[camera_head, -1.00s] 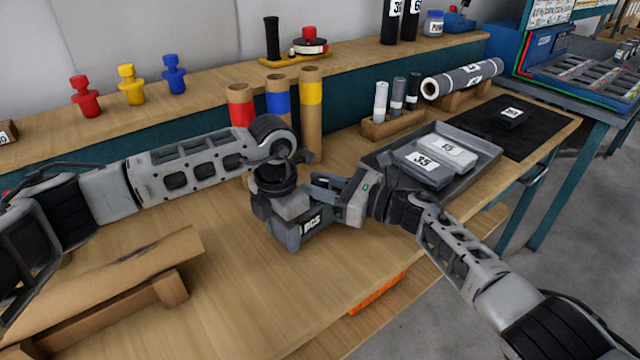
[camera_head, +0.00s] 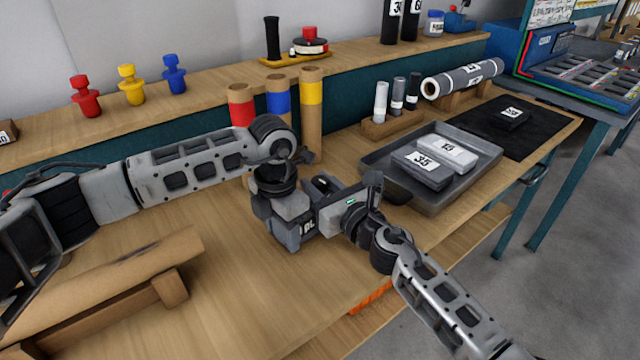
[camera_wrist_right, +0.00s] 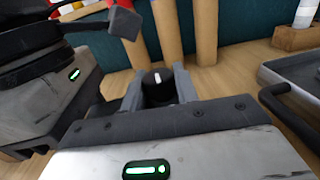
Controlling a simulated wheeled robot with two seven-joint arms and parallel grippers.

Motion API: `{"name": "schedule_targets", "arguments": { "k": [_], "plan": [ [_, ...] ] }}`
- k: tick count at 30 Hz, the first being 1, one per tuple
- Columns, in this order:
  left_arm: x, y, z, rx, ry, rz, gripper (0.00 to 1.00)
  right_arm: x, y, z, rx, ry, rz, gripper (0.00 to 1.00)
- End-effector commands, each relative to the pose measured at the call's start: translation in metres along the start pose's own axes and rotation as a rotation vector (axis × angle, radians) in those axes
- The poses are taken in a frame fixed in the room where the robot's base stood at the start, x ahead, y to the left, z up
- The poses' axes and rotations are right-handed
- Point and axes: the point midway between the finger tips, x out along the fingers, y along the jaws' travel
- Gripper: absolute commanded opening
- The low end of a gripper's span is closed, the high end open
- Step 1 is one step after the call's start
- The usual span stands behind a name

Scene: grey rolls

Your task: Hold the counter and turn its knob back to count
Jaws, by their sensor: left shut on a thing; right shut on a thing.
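The counter's knob (camera_wrist_right: 158,88) is dark and round with a white mark, between the two grey fingers of my right gripper (camera_wrist_right: 159,92) in the right wrist view. In the head view the dark knob (camera_head: 322,184) shows small at the middle, at the tips of my right gripper (camera_head: 330,190), which is shut on it. My left gripper (camera_head: 292,215) is shut just left of it, above the table, apparently on the counter. The counter's body is mostly hidden by the grippers, and its reading cannot be seen.
A grey tray (camera_head: 437,203) with two labelled blocks lies close to the right of my grippers. Cardboard tubes (camera_head: 311,110) with coloured bands stand behind them. A cardboard stand (camera_head: 120,280) lies at front left. The table's front edge is clear.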

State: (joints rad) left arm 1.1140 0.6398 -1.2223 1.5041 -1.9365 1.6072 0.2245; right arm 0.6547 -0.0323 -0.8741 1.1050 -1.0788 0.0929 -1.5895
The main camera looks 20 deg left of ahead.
Motion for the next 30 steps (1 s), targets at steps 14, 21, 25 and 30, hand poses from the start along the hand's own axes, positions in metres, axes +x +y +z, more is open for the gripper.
{"name": "schedule_targets", "arguments": {
  "k": [14, 21, 25, 30],
  "plan": [
    [-0.0019, -0.0013, 0.0016, 0.003, -0.006, -0.003, 0.19, -0.0005, -0.0004, -0.001, 0.002, 0.0, -0.033, 0.07],
    [-0.0017, -0.001, 0.0014, 0.003, -0.006, -0.002, 0.19, -0.0004, -0.0003, -0.0007, 0.002, -0.001, -0.032, 0.5],
    [-0.0014, -0.0006, 0.0011, 0.002, -0.005, -0.001, 0.19, -0.0003, -0.0002, -0.0004, 0.001, -0.001, -0.032, 0.5],
    [-0.0012, -0.0003, 0.0009, 0.001, -0.004, -0.001, 0.19, -0.0043, -0.0009, 0.0, -0.002, -0.001, -0.032, 0.5]
  ]
}}
